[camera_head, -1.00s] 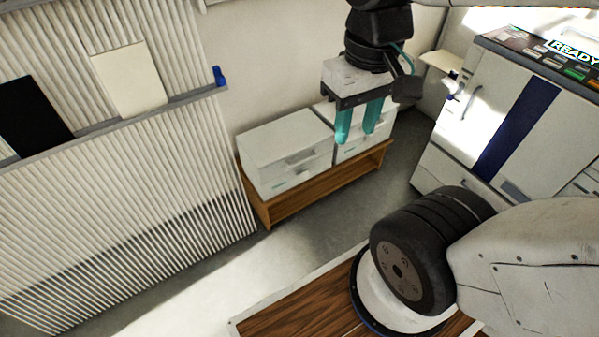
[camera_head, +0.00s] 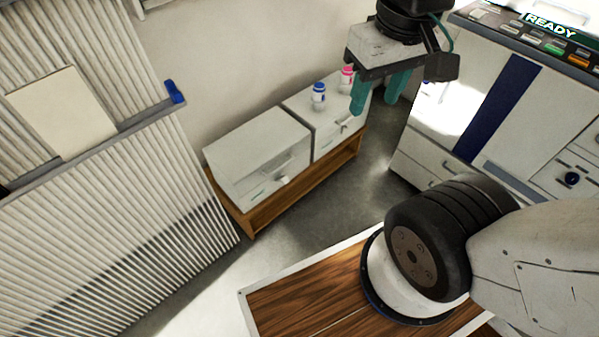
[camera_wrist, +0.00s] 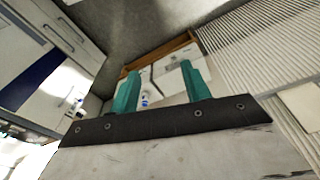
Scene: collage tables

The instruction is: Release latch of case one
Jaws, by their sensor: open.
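Two white cases sit side by side on a low wooden bench: a left case (camera_head: 255,145) and a right case (camera_head: 328,128). I cannot tell which is case one. The left case has a small pale latch or knob (camera_head: 283,180) on its front; the right one has a similar fitting (camera_head: 345,127). In the wrist view the cases show small beyond the fingers. My gripper (camera_head: 376,104) is open and empty, its teal fingers pointing down; in the head view they overlap the right case's far end. The wrist view also shows my gripper (camera_wrist: 160,75), apart from both cases.
The wooden bench (camera_head: 300,190) has grey floor in front. A white cabinet (camera_head: 480,110) with a READY display stands right, a ribbed panel (camera_head: 120,200) left.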

